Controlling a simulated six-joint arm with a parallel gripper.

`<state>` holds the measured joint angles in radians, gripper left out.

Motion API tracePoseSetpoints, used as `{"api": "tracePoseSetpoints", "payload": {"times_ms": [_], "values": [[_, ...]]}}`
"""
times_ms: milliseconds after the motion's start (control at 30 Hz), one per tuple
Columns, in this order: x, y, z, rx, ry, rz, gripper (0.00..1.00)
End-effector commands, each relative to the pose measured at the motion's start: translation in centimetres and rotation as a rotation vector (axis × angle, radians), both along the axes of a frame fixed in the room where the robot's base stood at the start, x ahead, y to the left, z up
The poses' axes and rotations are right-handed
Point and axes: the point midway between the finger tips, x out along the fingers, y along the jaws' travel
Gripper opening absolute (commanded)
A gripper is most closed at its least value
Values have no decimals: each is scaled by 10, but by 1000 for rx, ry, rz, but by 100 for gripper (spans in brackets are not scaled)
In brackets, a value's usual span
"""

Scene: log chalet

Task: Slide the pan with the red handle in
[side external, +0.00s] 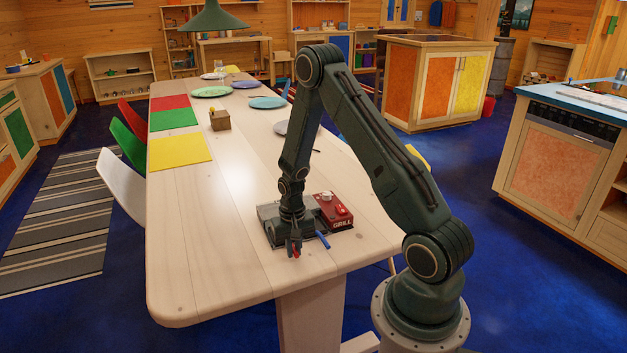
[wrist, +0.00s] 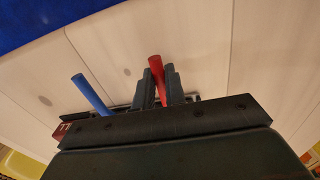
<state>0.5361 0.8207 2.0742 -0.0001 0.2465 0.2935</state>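The red handle (wrist: 156,70) of a pan sticks out from the front of the grill and shows between my fingers in the wrist view. It also shows at my fingertips in the side view (side external: 296,254). My gripper (side external: 292,247) points down at the grill's front edge. Its two fingers (wrist: 161,88) lie close on both sides of the red handle, with no clear gap. The pan's body is hidden behind my gripper. The grill (side external: 269,213) is grey with a red control box (side external: 333,208) marked GRILL. A blue handle (side external: 322,240) sticks out beside the red one.
The grill stands near the front end of a long pale wooden table (side external: 215,255). Table in front and left of it is clear. Farther back lie yellow (side external: 180,153), green and red mats, a small wooden box (side external: 220,120) and several plates.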

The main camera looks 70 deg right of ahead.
Motion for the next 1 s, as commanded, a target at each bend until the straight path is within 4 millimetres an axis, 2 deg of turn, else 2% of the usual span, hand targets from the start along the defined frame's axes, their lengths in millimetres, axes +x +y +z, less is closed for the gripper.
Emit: {"api": "tracePoseSetpoints", "payload": {"times_ms": [333, 1000], "values": [[2, -2, 0, 0, 0, 0, 0], [18, -20, 0, -1, -1, 0, 0]]}}
